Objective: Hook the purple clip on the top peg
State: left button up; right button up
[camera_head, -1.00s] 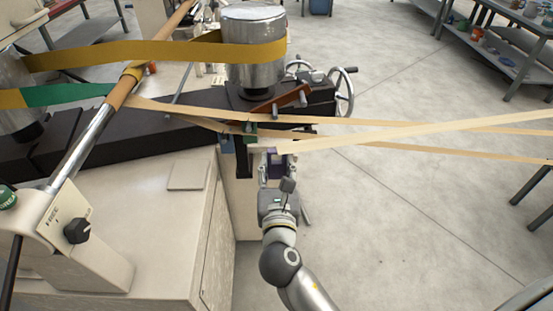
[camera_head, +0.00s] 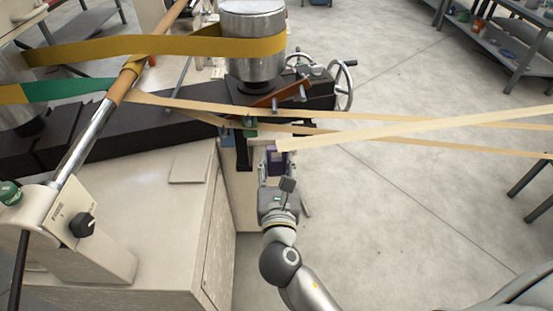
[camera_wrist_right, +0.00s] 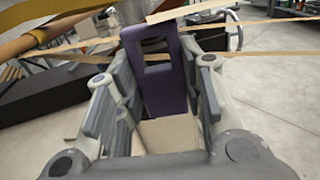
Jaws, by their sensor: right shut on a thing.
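The purple clip (camera_head: 277,164) is held upright in my right gripper (camera_head: 275,177), below the dark machine arm. In the right wrist view the clip (camera_wrist_right: 160,85) is a dark purple plate with a rectangular window near its top, between the two fingers of my right gripper (camera_wrist_right: 158,115). A pale strip (camera_head: 420,127) runs from the clip's top to the right. Small metal pegs (camera_head: 275,104) stand on an orange-brown bar above and behind the clip; I cannot tell which is the top peg. The clip is apart from them. My left gripper is not in view.
Tan strips (camera_head: 375,118) stretch across behind the clip. A green part (camera_head: 249,124) sits just left of it. A steel drum (camera_head: 253,50) with an ochre belt and a handwheel (camera_head: 343,85) stand behind. Open floor lies to the right.

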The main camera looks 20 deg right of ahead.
jog(key=v, duration=0.7)
dwell(0.6)
jog(key=shift+r, duration=0.15)
dwell(0.7)
